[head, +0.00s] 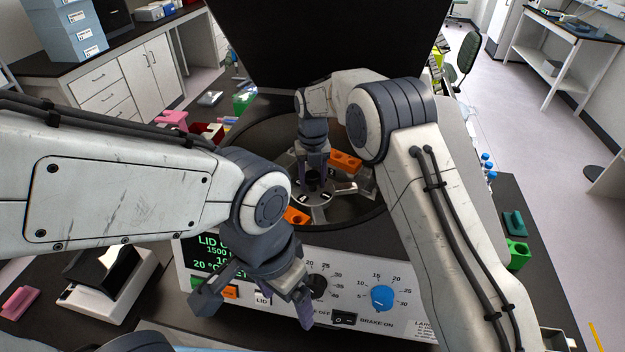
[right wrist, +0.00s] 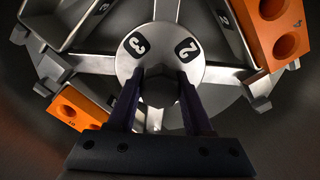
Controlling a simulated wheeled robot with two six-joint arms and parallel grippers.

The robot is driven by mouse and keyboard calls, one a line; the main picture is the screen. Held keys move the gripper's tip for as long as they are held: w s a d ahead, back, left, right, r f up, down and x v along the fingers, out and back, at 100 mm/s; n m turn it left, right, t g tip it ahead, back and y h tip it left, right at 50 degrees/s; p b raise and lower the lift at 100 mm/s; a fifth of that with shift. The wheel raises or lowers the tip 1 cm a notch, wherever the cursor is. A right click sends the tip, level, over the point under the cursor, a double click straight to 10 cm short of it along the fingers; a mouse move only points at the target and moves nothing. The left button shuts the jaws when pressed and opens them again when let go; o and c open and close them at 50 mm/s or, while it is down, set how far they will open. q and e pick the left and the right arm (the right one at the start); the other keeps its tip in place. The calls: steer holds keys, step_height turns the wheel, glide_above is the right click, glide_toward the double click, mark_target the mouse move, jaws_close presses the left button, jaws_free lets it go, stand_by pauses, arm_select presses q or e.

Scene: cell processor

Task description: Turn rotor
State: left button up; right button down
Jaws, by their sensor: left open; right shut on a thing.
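The metal rotor (head: 327,196) sits in the round dark bowl of the open centrifuge. In the right wrist view the rotor hub (right wrist: 193,62) carries the numbers 3 and 2. My right gripper (head: 314,178) reaches down into the bowl over the hub. In the right wrist view its fingers (right wrist: 160,90) are shut on the dark knob (right wrist: 158,88) at the hub's middle. Orange tube holders sit on the rotor, one (head: 345,161) at the back and one (head: 296,215) at the front. My left gripper (head: 252,300) is open and empty in front of the control panel.
The raised black lid (head: 315,40) stands behind the bowl. The front panel has a blue dial (head: 382,298) and a green-lit display (head: 210,255). A black-and-white device (head: 105,275) stands at left. A green block (head: 517,253) lies at right.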

mark_target(312, 174)
steer(key=shift+c, duration=1.5)
jaws_free()
steer(key=shift+r, duration=0.1)
steer(key=shift+r, duration=0.25)
step_height(312, 174, up, 9)
steer(key=b, duration=0.2)
steer(key=shift+f+b, duration=0.15)
steer(key=shift+b, duration=0.25)
steer(key=shift+r, duration=0.6)
